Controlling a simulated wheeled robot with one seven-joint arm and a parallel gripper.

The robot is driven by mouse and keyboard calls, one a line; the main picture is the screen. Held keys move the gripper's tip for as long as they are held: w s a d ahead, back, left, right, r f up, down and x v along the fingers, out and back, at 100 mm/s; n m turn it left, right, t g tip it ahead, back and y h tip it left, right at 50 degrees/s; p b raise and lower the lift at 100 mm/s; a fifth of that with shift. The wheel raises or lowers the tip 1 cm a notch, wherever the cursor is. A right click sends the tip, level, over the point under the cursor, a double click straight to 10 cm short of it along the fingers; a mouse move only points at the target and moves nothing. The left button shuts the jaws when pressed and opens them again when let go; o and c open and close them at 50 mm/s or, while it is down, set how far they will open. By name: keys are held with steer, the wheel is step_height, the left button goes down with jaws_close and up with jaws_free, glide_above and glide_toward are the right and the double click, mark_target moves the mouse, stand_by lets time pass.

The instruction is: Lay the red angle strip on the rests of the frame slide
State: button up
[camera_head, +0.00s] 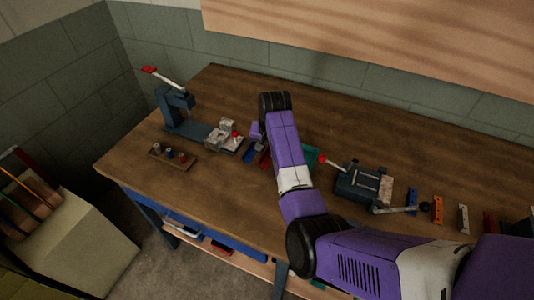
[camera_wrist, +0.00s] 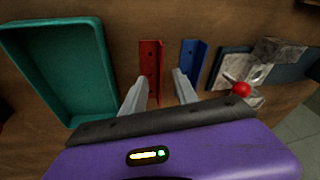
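The red angle strip (camera_wrist: 150,62) lies on the wooden bench in the wrist view, ahead of my gripper and roughly between its finger lines. In the head view only a bit of it (camera_head: 266,161) shows beside my arm. My gripper (camera_wrist: 159,88) is open and empty, its two fingers spread above the bench. A slide-like fixture with pale metal blocks and a red knob (camera_wrist: 264,72) is at the right of the wrist view. It also shows in the head view (camera_head: 222,138), in front of a blue press. I cannot tell for certain that this is the frame slide.
A blue angle strip (camera_wrist: 190,62) lies close right of the red one. A teal tray (camera_wrist: 100,62) is to the left. A dark clamp fixture (camera_head: 352,188) and several coloured blocks stand right of my arm. A small peg tray (camera_head: 158,156) sits at the bench's left.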

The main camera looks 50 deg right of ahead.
steer(key=shift+f, duration=0.3)
jaws_close()
stand_by(0.4)
